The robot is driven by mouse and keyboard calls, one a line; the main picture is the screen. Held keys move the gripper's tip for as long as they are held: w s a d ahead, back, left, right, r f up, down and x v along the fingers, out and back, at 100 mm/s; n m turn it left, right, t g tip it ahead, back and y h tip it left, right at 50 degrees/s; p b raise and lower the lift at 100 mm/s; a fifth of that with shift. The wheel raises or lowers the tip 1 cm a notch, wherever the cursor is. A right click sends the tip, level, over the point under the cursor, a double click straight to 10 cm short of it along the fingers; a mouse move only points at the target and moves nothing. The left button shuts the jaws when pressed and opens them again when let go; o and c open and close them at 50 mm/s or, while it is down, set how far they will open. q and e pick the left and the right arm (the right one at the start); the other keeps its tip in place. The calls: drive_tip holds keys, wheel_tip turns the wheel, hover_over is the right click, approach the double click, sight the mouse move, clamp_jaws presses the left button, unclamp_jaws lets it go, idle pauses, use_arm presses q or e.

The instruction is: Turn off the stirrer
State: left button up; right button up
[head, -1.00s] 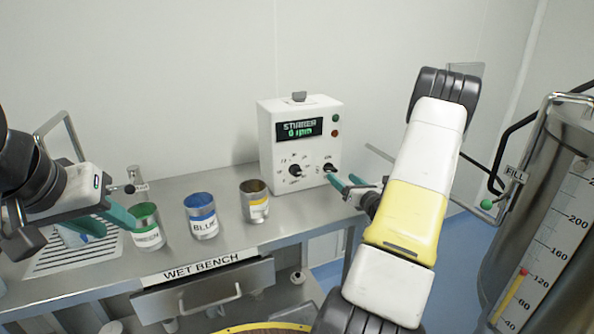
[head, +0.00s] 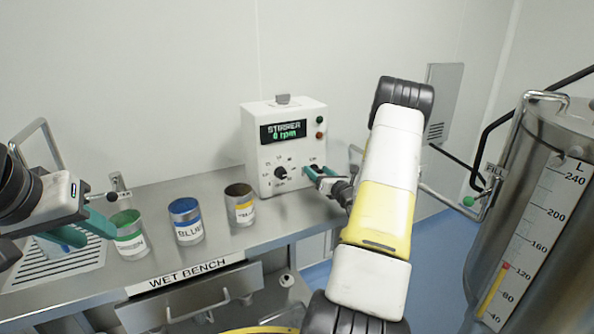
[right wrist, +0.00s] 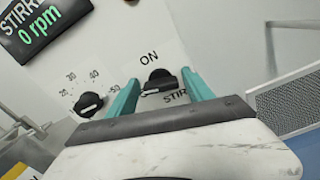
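The stirrer control box (head: 256,135) is white and stands at the back of the wet bench. Its display (head: 283,131) reads "STIRRER 0 rpm"; it also shows in the right wrist view (right wrist: 37,29). The stirrer switch knob (right wrist: 160,81) is black, below the word "ON", with its white mark lying roughly sideways. A speed knob (head: 281,173) is to its left. My right gripper (head: 318,172) is open, its teal fingers on either side of the switch knob, with small gaps seemingly visible in the right wrist view (right wrist: 160,91). My left gripper (head: 80,232) looks open, near the green can.
Green (head: 130,242), blue (head: 187,232) and yellow (head: 240,214) labelled cans stand on the steel bench (head: 215,195). A drain grid is at the left. A steel tank (head: 550,190) with a level scale stands at the right. An indicator light pair sits beside the display.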

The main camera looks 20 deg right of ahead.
drive_tip(key=c, duration=1)
drive_tip(key=shift+a+n, duration=0.1)
drive_tip(key=shift+n, duration=1.5)
drive_tip(key=o, duration=1.4)
drive_tip(key=shift+c, duration=0.2)
drive_tip(key=shift+s, duration=0.1)
drive_tip(key=s, duration=0.7)
drive_tip(key=shift+s+d, duration=0.3)
